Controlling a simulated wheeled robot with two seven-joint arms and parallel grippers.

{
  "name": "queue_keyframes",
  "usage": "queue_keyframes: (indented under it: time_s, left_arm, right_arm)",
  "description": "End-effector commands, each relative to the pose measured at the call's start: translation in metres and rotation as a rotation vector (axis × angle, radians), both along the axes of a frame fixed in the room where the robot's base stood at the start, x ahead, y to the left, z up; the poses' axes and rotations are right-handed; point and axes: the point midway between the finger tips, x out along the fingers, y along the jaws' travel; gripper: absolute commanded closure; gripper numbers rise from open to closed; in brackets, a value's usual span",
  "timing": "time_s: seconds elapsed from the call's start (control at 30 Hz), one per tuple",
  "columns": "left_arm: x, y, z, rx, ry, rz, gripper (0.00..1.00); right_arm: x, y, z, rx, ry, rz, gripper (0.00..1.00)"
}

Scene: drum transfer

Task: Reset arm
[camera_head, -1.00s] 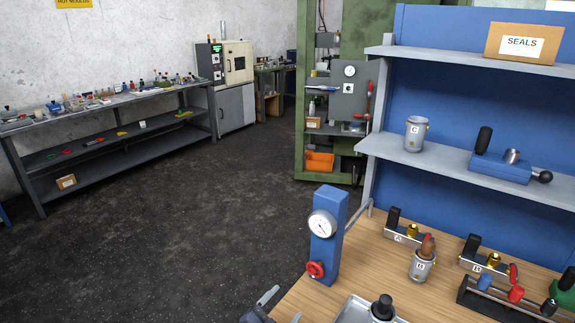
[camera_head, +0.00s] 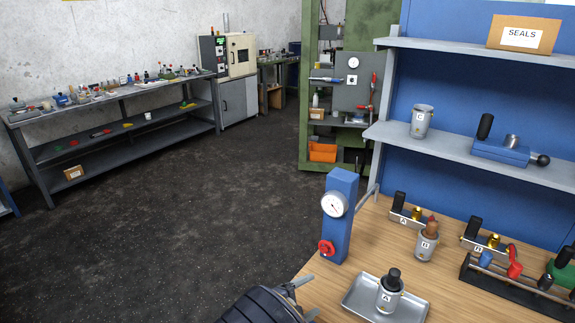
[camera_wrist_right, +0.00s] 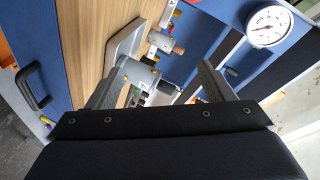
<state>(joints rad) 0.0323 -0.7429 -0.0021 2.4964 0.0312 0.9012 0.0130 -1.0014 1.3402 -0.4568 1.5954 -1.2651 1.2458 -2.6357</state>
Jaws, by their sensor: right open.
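My right gripper (camera_head: 314,295) is at the bottom of the head view, by the bench's near edge, left of the metal tray (camera_head: 354,307). It is open with nothing between its fingers, which also show in the right wrist view (camera_wrist_right: 160,82). A grey drum marked A (camera_head: 386,300), with a black top, stands upright in the tray, apart from the gripper. Drum B (camera_head: 426,247), with a brown top, stands on the wooden bench behind. Drum C (camera_head: 421,124) stands on the middle shelf. My left gripper is not in view.
A blue post with a gauge (camera_head: 341,225) and red knob stands at the bench's left edge. Fixtures (camera_head: 405,213) and a rack (camera_head: 515,283) are at the right. A SEALS box (camera_head: 523,32) sits on the top shelf. The floor left of the bench is open.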

Motion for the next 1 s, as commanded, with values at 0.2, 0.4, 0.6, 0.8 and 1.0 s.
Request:
queue_keyframes:
  time_s: [0.2,0.4,0.6,0.8,1.0]
  left_arm:
    - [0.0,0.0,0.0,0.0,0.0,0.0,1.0]
    - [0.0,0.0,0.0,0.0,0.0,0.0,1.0]
    - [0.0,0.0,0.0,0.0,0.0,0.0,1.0]
    - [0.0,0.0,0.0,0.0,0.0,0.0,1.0]
    - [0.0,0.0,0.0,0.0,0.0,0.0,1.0]
  right_arm:
    - [-0.018,-0.052,0.017,0.358,-0.141,-0.295,0.25]
    - [-0.06,-0.11,0.039,0.814,-0.418,-0.795,0.25]
    - [-0.12,-0.15,0.066,1.2,-0.821,-1.45,0.25]
    - [-0.178,-0.168,0.098,1.385,-1.274,-2.151,0.25]
    - [-0.23,-0.17,0.128,-0.961,1.282,2.136,0.25]
